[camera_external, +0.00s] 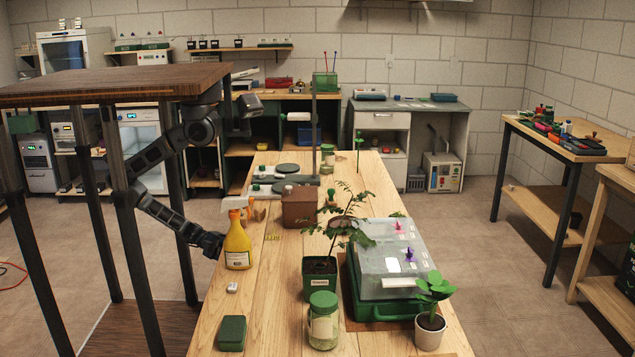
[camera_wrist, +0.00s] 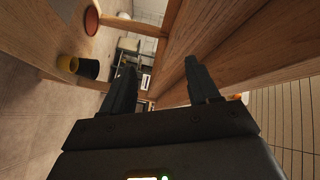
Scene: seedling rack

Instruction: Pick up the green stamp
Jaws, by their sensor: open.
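A small green-knobbed object (camera_external: 331,196), which looks like the green stamp, stands upright on the long wooden bench (camera_external: 215,315). It is beyond the fern-like plant and right of the brown box. It does not show in the wrist view. My gripper (camera_external: 219,243) is low at the bench's left edge, next to the yellow bottle and well short of the stamp. Its tips are hard to make out there. In the wrist view, my gripper (camera_wrist: 160,68) has its two fingers apart with nothing between them, close beside a wooden bench edge (camera_wrist: 235,60).
The yellow spray bottle (camera_external: 238,248) stands beside my gripper. A brown box (camera_external: 299,213), a potted plant (camera_external: 318,283), a lidded jar (camera_external: 323,328) and a clear-lidded green propagator (camera_external: 385,310) crowd the bench. The near left bench has free room around a green box (camera_external: 232,332).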

